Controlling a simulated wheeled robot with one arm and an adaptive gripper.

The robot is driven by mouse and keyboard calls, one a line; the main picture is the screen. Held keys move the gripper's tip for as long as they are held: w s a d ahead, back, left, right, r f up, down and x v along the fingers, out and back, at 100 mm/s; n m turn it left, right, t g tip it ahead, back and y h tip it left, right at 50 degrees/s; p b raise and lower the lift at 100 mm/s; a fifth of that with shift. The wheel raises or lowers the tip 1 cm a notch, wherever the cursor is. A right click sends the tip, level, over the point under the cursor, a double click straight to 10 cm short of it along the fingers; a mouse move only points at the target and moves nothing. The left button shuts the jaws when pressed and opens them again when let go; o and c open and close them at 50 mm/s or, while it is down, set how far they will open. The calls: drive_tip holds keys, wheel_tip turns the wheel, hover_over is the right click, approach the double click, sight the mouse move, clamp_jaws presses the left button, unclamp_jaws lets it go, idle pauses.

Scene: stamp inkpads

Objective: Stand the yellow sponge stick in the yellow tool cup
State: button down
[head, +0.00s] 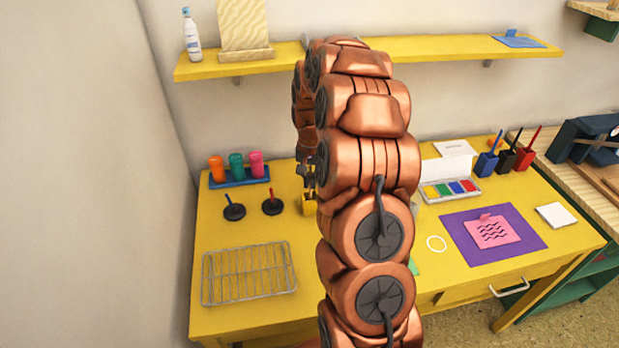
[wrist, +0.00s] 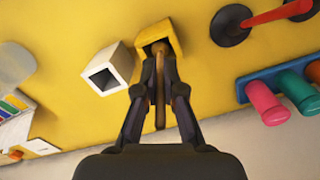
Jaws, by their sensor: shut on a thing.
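The yellow tool cup (wrist: 176,28) is a square cup at the top of the wrist view, its mouth facing my camera. In the head view the cup (head: 309,206) stands on the yellow table, left of my arm and partly hidden by it. My gripper (wrist: 161,84) is shut on the sponge stick (wrist: 160,116), whose tan handle runs between the fingers toward the cup's mouth. The stick's far end meets the cup opening in the picture. Its sponge tip is not visible, and how deep it sits I cannot tell. In the head view my gripper (head: 306,172) is just above the cup.
A white square cup (wrist: 108,72) stands beside the yellow cup. Black round stamps with blue and red handles (head: 272,203) are to the left, with a blue tray of tubes (head: 240,180) behind. A wire rack (head: 248,274) lies in front. A paint palette (head: 450,190) is right.

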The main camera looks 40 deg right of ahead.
drive_tip(key=c, duration=1.2)
unclamp_jaws()
wheel_tip(320, 180, up, 10)
drive_tip(key=shift+w+d+r, duration=0.1)
drive_tip(key=shift+w+r, duration=0.05)
drive_tip(key=shift+r, duration=0.8)
